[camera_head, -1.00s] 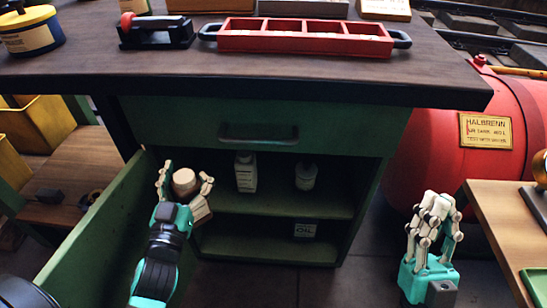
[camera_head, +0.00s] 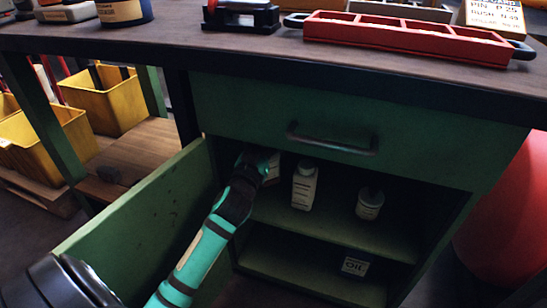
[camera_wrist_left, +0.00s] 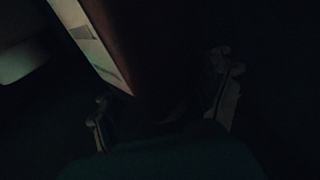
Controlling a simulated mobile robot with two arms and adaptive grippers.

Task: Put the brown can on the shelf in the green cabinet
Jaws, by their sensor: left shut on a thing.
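The green cabinet (camera_head: 240,115) stands under the workbench with its door (camera_head: 135,225) swung open to the left. My left gripper (camera_wrist_left: 165,88) is inside the opening, at the left of the upper shelf (camera_head: 330,228). In the dark left wrist view its fingers are on both sides of the brown can (camera_wrist_left: 150,50), which has a pale label. In the head view my arm hides most of the can and the fingers. I cannot tell whether the can touches the shelf. My right gripper is out of view.
A white bottle (camera_head: 304,185) stands right of my left gripper, and a small white jar (camera_head: 370,204) farther right. An oil can (camera_head: 354,266) is on the lower shelf. The drawer handle (camera_head: 332,140) juts out above the opening. A red tray (camera_head: 408,36) sits on the bench.

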